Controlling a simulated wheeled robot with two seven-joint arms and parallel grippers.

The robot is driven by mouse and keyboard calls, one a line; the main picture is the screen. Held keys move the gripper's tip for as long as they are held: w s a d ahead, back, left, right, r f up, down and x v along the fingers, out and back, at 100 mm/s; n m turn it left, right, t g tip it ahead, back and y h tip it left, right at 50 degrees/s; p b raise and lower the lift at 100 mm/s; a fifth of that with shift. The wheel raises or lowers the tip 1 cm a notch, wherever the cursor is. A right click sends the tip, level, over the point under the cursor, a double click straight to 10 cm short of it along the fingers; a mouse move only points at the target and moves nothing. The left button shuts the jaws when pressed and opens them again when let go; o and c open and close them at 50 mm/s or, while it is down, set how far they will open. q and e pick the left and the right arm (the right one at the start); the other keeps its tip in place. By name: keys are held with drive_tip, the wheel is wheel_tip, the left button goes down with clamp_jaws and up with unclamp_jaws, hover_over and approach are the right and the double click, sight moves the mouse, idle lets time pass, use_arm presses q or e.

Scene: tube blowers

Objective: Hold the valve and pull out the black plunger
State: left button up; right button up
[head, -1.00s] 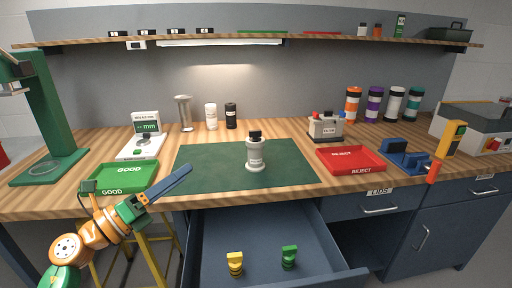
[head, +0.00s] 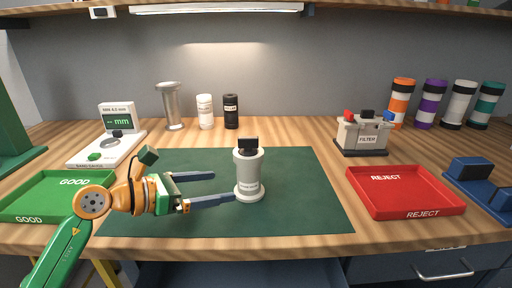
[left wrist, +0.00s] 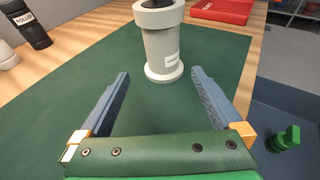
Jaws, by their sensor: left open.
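The valve (head: 249,178) is a white-grey cylinder with a wide round base and a label, standing upright on the green mat. Its black plunger (head: 248,144) sticks out of the top. My left gripper (head: 223,186) is open and empty, low over the mat at the valve's left, its blue fingers pointing at the body. In the left wrist view, the valve (left wrist: 162,48) stands between the lines of the two fingers, just ahead of the tips, and the black top is cut off by the frame. My right gripper is not in view.
The green mat (head: 300,205) is otherwise clear. A green GOOD tray (head: 40,212) lies left and a red REJECT tray (head: 405,205) right. A filter block (head: 362,134), a black bottle (head: 231,111) and a white bottle (head: 205,111) stand behind.

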sight(239, 184)
use_arm(q)
drive_tip(key=x, duration=0.8)
drive_tip(key=shift+s+d+b, duration=0.1)
drive_tip(key=shift+d+b, duration=0.2)
drive_tip(key=shift+b, duration=0.05)
clamp_jaws()
idle(0.7)
